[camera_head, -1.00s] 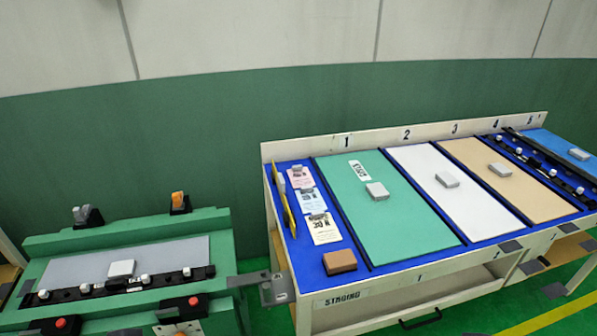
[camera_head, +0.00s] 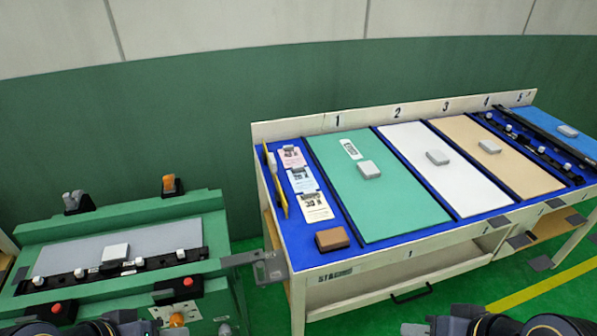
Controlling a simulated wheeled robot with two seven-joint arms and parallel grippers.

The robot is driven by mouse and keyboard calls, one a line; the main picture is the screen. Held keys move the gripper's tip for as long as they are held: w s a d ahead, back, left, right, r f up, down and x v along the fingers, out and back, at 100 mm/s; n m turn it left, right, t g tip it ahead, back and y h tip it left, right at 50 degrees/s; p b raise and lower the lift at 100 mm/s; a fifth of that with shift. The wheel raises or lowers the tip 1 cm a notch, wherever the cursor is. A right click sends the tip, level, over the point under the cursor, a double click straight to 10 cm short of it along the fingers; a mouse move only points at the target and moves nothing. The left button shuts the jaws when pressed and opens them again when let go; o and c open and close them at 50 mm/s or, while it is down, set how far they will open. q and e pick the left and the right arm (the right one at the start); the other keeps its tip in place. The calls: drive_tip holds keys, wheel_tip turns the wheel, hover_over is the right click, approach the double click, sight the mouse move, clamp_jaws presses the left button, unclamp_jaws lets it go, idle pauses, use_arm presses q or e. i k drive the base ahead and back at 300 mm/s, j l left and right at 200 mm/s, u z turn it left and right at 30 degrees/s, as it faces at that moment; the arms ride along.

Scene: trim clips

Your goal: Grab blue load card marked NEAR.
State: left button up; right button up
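A light blue card (camera_head: 303,180) lies on the blue bed at the left end of the staging table, between a pink card (camera_head: 291,156) and a cream card (camera_head: 314,206). A small grey clip or block sits at its top edge. Its print is too small to read, so I cannot confirm NEAR. My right gripper (camera_head: 415,328) just enters at the bottom edge, well in front of the table and far from the cards. The opening of both is cut off by the frame.
The staging table (camera_head: 340,271) carries green (camera_head: 385,205), white and tan panels, each with a grey block. A brown block (camera_head: 332,239) sits in front of the cards, a yellow strip (camera_head: 277,182) to their left. A green fixture (camera_head: 120,225) stands at left.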

sight(301, 178)
drive_tip(key=l+u, duration=0.15)
drive_tip(key=u, duration=0.9)
drive_tip(key=l+u, duration=0.35)
drive_tip(key=k+l+u, duration=0.1)
drive_tip(key=l+u, duration=0.25)
drive_tip(key=k+l+u, duration=0.1)
drive_tip(key=l+u, duration=0.25)
drive_tip(key=l, duration=0.15)
drive_tip(key=k+l, duration=0.15)
drive_tip(key=l, duration=0.2)
drive_tip(key=k+l, duration=0.1)
drive_tip(key=l, duration=0.25)
drive_tip(key=k+l+u, duration=0.1)
drive_tip(key=l, duration=0.25)
drive_tip(key=i, duration=0.4)
